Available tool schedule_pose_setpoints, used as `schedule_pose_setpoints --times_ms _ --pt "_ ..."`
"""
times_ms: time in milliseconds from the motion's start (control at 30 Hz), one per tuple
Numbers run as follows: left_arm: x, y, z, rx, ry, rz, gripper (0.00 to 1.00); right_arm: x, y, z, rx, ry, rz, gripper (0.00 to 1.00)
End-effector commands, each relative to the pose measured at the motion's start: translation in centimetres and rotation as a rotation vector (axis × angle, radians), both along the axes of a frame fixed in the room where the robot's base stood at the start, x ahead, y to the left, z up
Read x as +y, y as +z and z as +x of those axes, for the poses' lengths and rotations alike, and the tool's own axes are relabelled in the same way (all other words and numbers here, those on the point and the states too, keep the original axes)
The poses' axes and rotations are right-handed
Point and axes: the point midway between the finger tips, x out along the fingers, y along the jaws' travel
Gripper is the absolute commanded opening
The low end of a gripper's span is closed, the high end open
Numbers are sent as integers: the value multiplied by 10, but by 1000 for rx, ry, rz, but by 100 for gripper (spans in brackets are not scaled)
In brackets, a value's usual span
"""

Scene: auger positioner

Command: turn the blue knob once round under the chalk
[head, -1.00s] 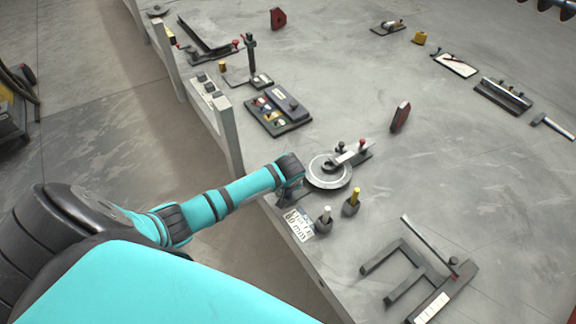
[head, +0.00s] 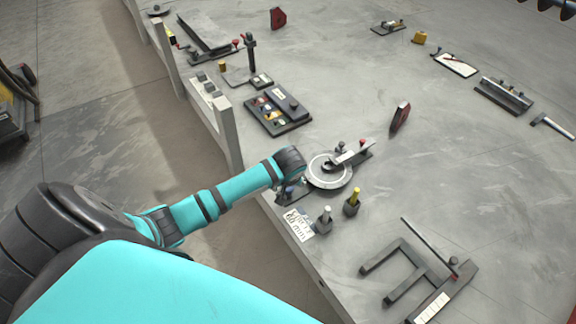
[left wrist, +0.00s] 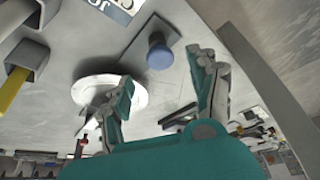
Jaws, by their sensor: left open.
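The blue knob (left wrist: 160,52) stands on a dark plate in the left wrist view; a small blue bit of it (head: 289,189) shows below my left wrist in the head view. My left gripper (left wrist: 163,88) is open, its fingers apart, with the knob in line with the gap between them and nothing held. A round pale disc (head: 318,178) lies beside the knob, with a flat bar (head: 350,154) reaching over its far edge. The disc also shows in the left wrist view (left wrist: 140,95), partly behind a finger. I cannot make out the chalk at the bar. My right gripper is not in view.
Two dark holders, one with a white stick (head: 326,213) and one with a yellow stick (head: 355,194), stand close in front of the disc. A printed card (head: 298,224) lies at the table edge. A dark fork-shaped frame (head: 410,270) lies nearer.

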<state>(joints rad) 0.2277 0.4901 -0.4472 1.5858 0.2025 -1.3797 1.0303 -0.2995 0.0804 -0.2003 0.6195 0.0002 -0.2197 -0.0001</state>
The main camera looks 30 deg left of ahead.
Motion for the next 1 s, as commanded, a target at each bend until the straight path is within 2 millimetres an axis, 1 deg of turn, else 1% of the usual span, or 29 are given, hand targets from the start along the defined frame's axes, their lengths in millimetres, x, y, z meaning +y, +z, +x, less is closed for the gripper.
schedule_pose_setpoints --times_ms 33,200,300,400,533,1000 --pt "-2 12 -4 -4 -1 -1 60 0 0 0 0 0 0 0" --pt "-9 42 -14 -2 1 0 60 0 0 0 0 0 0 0" --pt "-12 54 -18 -2 0 0 60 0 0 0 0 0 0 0" --pt "-14 61 -21 -1 0 1 60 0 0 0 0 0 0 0" --pt "-14 64 -22 1 2 1 60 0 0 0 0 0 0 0" --pt "-15 64 -23 2 -1 1 60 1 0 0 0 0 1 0"
